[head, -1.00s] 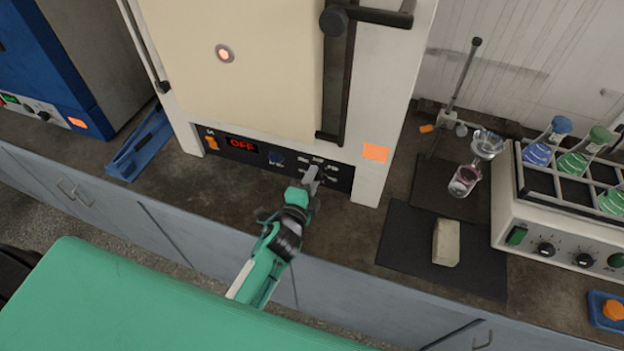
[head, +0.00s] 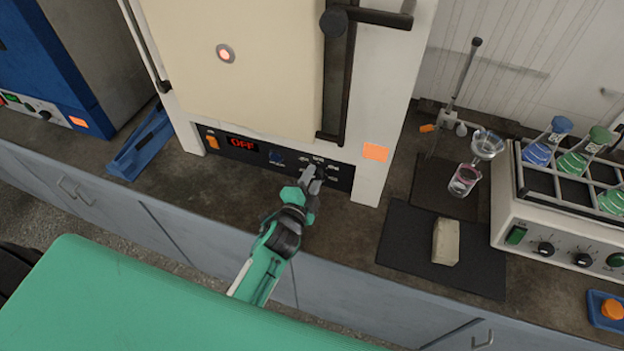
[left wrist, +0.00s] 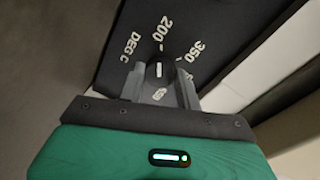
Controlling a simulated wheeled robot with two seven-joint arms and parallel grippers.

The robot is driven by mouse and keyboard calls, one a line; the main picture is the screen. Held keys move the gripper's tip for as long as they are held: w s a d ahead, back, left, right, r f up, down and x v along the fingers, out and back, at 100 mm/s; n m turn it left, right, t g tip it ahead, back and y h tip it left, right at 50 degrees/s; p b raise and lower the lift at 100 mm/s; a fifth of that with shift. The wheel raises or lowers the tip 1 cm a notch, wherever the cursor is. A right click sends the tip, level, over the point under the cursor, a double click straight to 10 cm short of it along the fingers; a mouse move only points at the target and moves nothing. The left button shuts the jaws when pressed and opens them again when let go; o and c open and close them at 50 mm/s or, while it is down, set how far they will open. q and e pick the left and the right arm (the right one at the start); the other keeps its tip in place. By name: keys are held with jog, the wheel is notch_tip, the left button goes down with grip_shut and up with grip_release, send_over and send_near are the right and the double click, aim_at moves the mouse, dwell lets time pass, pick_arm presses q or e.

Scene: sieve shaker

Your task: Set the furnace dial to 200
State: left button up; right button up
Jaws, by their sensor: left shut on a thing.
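The furnace (head: 375,110) stands at the back, with a black control panel (head: 342,181) along its bottom; its red display (head: 242,143) reads OFF. My left gripper (head: 313,178) is at the right part of this panel and covers the dial in the head view. In the left wrist view, the dark round dial (left wrist: 158,66) sits between the fingers of my left gripper (left wrist: 160,82), which is shut on it. The dial's white mark appears to line up with the tick below the 200 label (left wrist: 166,28). The 350 label lies to its right. My right gripper is not in view.
A dark mat (head: 400,235) with a pale block (head: 446,242) lies right of the furnace. A white shaker (head: 560,235) with flasks stands further right. A blue tool (head: 140,142) lies on the left. The counter before the furnace is otherwise clear.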

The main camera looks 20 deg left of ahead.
pick_arm(q)
jog(key=o, duration=1)
jog(key=shift+c, duration=0.2)
jog(key=s+b, duration=0.1)
jog(key=s, duration=0.7)
jog(key=s+a+b, duration=0.1)
jog(key=s, duration=0.3)
jog(key=shift+r+b, duration=0.3)
jog(key=shift+s+r, duration=0.1)
jog(key=shift+s, duration=0.8)
